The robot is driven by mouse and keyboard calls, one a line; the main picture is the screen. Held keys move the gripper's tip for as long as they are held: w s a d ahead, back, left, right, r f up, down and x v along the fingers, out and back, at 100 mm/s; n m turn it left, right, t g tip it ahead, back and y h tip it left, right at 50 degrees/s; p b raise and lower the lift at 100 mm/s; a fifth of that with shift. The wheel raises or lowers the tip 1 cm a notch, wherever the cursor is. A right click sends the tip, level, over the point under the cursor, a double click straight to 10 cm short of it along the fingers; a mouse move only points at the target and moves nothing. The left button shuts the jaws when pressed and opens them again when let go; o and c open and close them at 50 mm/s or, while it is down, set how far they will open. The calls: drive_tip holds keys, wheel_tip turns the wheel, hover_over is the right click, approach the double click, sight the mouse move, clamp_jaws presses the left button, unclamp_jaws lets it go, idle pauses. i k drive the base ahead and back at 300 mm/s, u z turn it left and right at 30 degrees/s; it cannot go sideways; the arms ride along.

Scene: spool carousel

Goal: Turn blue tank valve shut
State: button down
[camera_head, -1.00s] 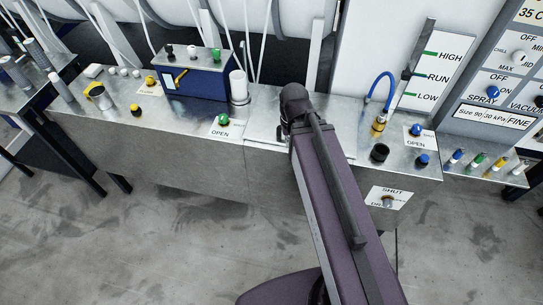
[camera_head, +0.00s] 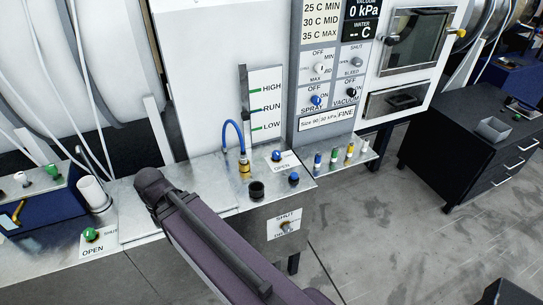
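A blue valve knob (camera_head: 277,156) sits on a white plate (camera_head: 287,168) on the steel bench; OPEN can be read on the plate, and the small lettering beside the knob is too small to read surely. A second blue knob or cap (camera_head: 294,178) sits just in front of it, near the bench's right corner. My gripper cannot be made out.
A black round socket (camera_head: 257,190) stands left of the second blue knob. A SHUT and DRAIN plate (camera_head: 286,224) is on the bench front. A green valve (camera_head: 91,234) is at left. Several colored plugs stand on a right shelf (camera_head: 338,163).

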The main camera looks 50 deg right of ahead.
sight(276, 155)
drive_tip(key=z, duration=0.75)
drive_tip(key=k, duration=0.9)
drive_tip(key=z, duration=0.4)
drive_tip(key=i, duration=1)
drive_tip(key=z, duration=0.1)
